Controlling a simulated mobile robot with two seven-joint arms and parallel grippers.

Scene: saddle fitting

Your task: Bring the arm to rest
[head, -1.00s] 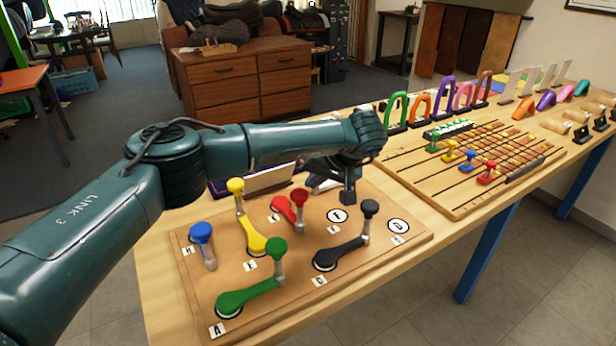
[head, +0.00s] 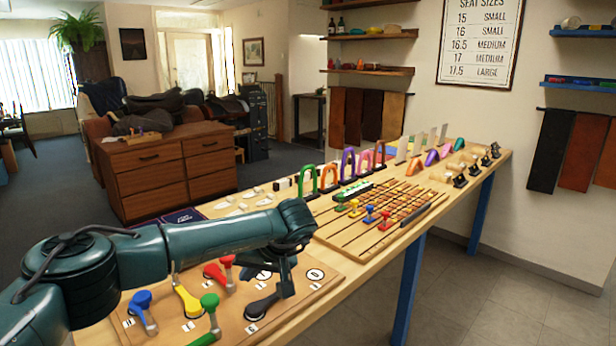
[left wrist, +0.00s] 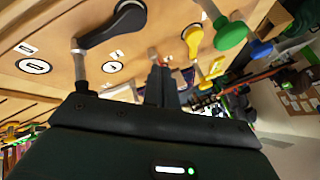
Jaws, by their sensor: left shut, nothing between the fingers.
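The board (head: 335,280) on the bench carries several crank levers: blue (head: 140,302), yellow (head: 188,300), green (head: 210,302), red (head: 220,270) and black (head: 260,308). My left gripper (head: 283,270) hangs from its wrist over the board's right part, by the black lever, whose knob I cannot clearly separate from it. In the left wrist view my left gripper (left wrist: 161,85) has its fingers together and empty. There the black lever (left wrist: 112,28) is at upper left, with the yellow lever (left wrist: 193,38) and green knob (left wrist: 230,36) to the right. My right gripper is out of view.
Behind the board, a slotted panel with coloured knobs (head: 385,212) and a row of coloured arches (head: 345,168) stand on the bench. Small pale pieces (head: 245,200) lie near the back edge. A wooden drawer cabinet (head: 165,175) stands beyond.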

